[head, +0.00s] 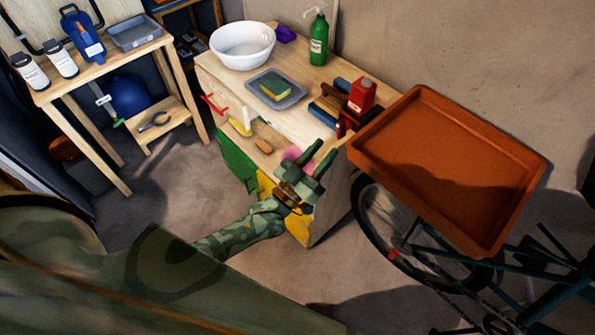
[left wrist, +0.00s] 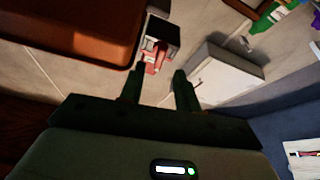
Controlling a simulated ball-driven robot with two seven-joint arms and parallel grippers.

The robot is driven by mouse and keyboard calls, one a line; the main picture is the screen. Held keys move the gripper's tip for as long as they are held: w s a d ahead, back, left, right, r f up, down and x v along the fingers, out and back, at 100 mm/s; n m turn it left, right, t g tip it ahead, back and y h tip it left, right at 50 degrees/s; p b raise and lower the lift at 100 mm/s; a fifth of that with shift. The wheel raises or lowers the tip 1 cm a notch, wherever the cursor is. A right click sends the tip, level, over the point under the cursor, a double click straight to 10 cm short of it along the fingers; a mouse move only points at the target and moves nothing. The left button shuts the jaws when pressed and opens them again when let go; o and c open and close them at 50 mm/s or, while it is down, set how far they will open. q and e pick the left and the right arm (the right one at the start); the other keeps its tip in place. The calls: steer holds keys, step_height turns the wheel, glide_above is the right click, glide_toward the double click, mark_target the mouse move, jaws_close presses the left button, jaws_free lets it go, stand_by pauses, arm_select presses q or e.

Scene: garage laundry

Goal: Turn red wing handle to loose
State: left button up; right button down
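A red, wing-like handle (head: 213,103) is on the front left of the wooden workbench (head: 290,95). It is small in the head view, and I cannot tell how far it is turned. My left gripper (head: 318,157) is in front of the bench's right end, well to the right of the handle. Its two fingers are apart with nothing held between them. In the left wrist view the fingers (left wrist: 160,76) are also apart, and a small red and white object (left wrist: 154,58) shows beyond them; I cannot tell what it is. My right gripper is not in view.
A yellow lever (head: 241,127) and an orange grip (head: 263,146) are along the bench front. A white bowl (head: 242,48), green bottle (head: 318,40) and red container (head: 362,95) stand on top. An orange tray (head: 450,165) is at right, above a bicycle. Floor shows left of the bench.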

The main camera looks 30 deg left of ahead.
arm_select(q)
steer(key=v, duration=1)
steer(key=shift+s+b, duration=0.3)
steer(key=shift+f, duration=0.1)
